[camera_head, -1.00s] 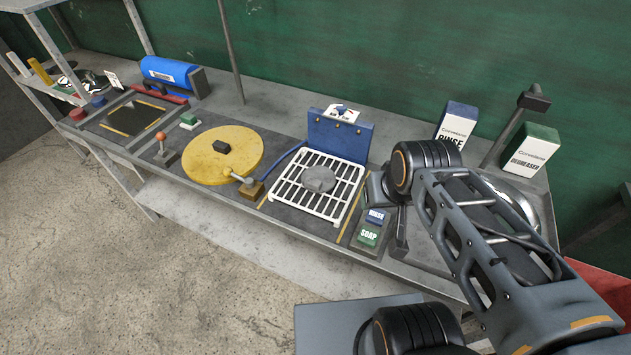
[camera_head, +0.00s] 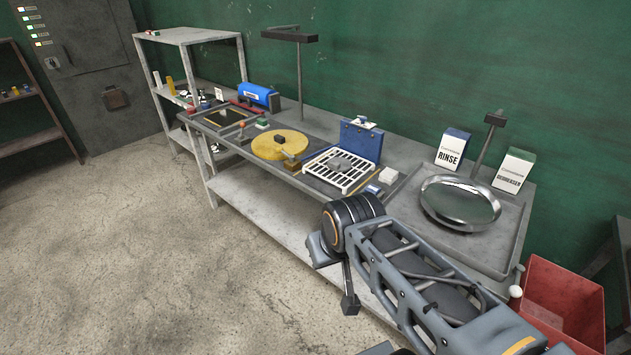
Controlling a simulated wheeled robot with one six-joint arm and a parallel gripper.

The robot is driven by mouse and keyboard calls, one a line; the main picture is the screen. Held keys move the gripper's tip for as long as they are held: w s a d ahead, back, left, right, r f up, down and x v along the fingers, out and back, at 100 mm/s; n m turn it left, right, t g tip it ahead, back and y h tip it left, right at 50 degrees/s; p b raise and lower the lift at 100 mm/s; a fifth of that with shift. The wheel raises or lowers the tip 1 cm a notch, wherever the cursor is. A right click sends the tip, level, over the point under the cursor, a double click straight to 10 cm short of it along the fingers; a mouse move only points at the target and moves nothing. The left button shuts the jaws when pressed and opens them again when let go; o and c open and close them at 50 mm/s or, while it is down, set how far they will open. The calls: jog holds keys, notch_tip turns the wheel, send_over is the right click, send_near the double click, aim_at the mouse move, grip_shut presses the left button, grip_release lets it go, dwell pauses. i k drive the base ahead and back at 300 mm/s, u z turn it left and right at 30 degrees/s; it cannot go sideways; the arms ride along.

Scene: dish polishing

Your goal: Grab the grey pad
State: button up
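A small grey lump (camera_head: 340,164), which may be the grey pad, lies on the white slatted rack (camera_head: 318,178) on the bench. A pale block (camera_head: 388,175) sits just right of the rack; I cannot tell its material. My arm reaches in from the lower right. Its end, with my gripper (camera_head: 348,302), is in front of the bench, low and apart from the rack. Only one dark finger-like part shows there, pointing down; the rest is hidden by the arm. I see nothing held.
A shiny round dish (camera_head: 460,204) sits in the sink at right, with rinse (camera_head: 452,148) and degreaser (camera_head: 513,170) boxes behind. A yellow disc (camera_head: 272,152) is left of the rack. A red bin (camera_head: 562,300) stands lower right. The floor at left is clear.

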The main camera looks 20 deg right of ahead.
aim_at(337, 164)
jog(key=u, duration=0.7)
jog(key=i, duration=0.85)
jog(key=u, duration=0.4)
jog(key=i, duration=1)
jog(key=z, duration=1.05)
jog(key=i, duration=0.9)
jog(key=z, duration=0.9)
